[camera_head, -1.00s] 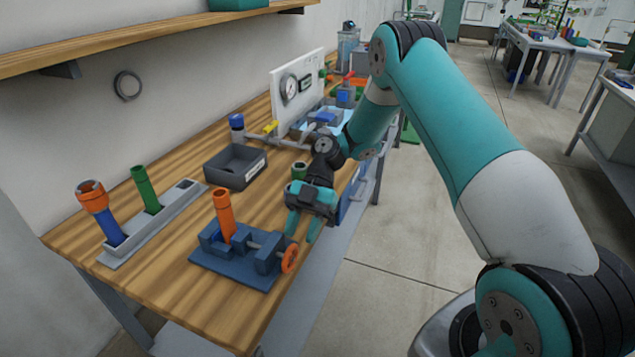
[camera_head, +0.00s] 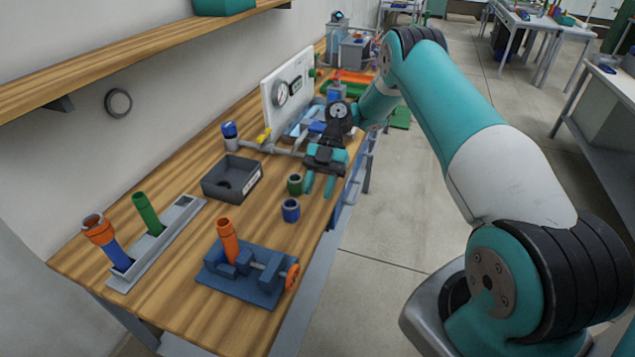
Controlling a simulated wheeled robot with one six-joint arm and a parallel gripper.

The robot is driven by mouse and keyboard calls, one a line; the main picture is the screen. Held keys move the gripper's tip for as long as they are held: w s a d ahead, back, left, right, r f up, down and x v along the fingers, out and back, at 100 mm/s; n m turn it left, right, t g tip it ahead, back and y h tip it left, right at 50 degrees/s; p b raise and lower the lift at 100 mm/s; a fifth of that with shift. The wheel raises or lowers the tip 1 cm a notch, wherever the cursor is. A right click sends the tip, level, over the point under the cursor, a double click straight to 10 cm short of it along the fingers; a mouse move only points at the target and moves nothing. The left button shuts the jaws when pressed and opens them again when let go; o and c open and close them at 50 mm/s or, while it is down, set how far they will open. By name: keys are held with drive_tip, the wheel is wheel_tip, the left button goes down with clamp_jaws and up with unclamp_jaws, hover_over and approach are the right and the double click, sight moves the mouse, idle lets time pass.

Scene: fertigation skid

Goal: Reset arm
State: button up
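My gripper (camera_head: 319,187) is at the end of my teal and white arm, above the right edge of the wooden bench (camera_head: 190,315). Its two teal fingers point down and toward the camera with a gap between them. Nothing shows between the fingers. A short green ring (camera_head: 295,184) and a short blue ring (camera_head: 291,210) stand on the bench just left of and below the fingers; both are apart from them in the picture.
A blue vise (camera_head: 243,277) holds an orange tube (camera_head: 228,240). A grey rack (camera_head: 160,245) holds a green tube (camera_head: 147,213) and a blue and orange tube (camera_head: 110,243). A dark tray (camera_head: 232,179), a gauge panel (camera_head: 287,92) and piping stand farther back. The floor (camera_head: 415,210) right of the bench is clear.

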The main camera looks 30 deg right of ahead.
idle(0.3)
drive_tip(key=s+a+r+m+t+h+b, duration=0.1)
drive_tip(key=s+a+r+m, duration=0.1)
drive_tip(key=a+r+m, duration=0.35)
drive_tip(key=s+a+r+m+t+h, duration=0.1)
drive_tip(key=s+a+r+m, duration=0.2)
drive_tip(key=a+r, duration=0.55)
drive_tip(key=s+r+m+t+h+b, duration=0.1)
drive_tip(key=s+r+m+t, duration=0.1)
drive_tip(key=s+m, duration=0.3)
drive_tip(key=s+a+r+m+t+h, duration=0.1)
drive_tip(key=s+r+m, duration=0.3)
drive_tip(key=s, duration=0.9)
drive_tip(key=shift+s+a+m+t+b, duration=0.35)
drive_tip(key=shift+m+t, duration=0.2)
drive_tip(key=shift+t, duration=0.35)
